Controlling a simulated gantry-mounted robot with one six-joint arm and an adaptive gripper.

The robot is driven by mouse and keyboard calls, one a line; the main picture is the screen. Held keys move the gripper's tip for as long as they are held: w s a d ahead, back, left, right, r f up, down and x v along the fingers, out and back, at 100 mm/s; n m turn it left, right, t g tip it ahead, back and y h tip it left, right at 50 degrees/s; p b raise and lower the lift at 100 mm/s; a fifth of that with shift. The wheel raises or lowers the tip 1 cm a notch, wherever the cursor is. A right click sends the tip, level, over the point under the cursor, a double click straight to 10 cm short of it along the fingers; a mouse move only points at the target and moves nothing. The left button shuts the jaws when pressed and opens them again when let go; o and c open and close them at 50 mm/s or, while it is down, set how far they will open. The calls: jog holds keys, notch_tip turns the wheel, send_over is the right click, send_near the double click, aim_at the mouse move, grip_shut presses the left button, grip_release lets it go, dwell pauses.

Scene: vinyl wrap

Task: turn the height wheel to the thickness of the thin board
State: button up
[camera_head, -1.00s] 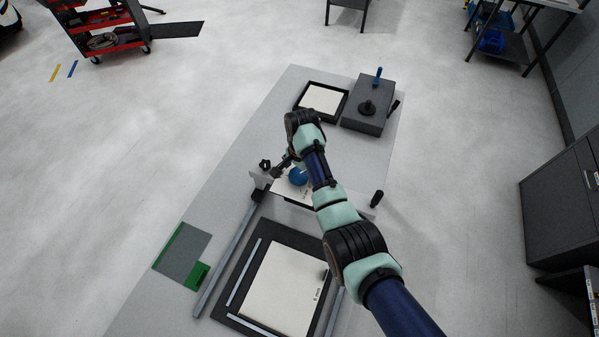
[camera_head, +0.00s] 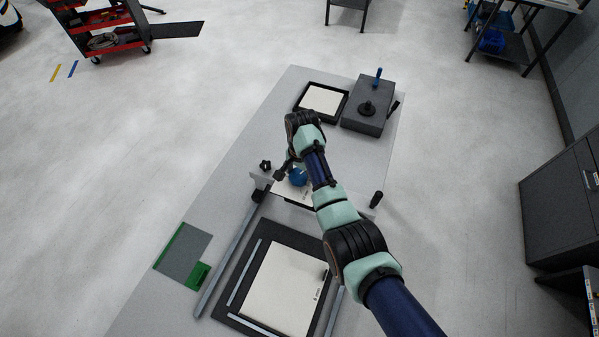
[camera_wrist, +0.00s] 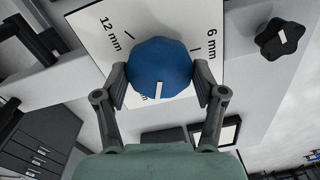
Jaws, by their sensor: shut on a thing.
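The blue height wheel (camera_wrist: 160,58) sits on a white scale plate (camera_wrist: 88,32) marked 12 mm at upper left and 6 mm at upper right in the wrist view. Its white pointer line faces down toward my gripper, away from both marks. My gripper (camera_wrist: 160,74) is shut on the wheel, one finger on each side. In the head view the wheel (camera_head: 298,177) shows partly beside my wrist. A white board (camera_head: 283,288) lies on a black base at the front; its small label is unreadable. Another pale board (camera_head: 321,99) lies in a black tray at the back.
A black star knob (camera_wrist: 279,38) stands right of the wheel in the wrist view. A dark box (camera_head: 368,104) with a knob and blue handle is at the back right. A grey-green pad (camera_head: 183,252) lies at left. The table between wheel and tray is mostly clear.

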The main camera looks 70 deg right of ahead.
jog(key=n+p, duration=0.1)
jog(key=n, duration=0.4)
jog(key=shift+p, duration=0.35)
jog(key=n, duration=0.6)
jog(key=shift+n+p, duration=0.3)
jog(key=shift+p, duration=0.05)
jog(key=n, duration=1)
jog(key=shift+w+n, duration=0.1)
jog(key=shift+n, duration=0.3)
jog(key=o, duration=1.1)
jog(key=shift+o, duration=0.2)
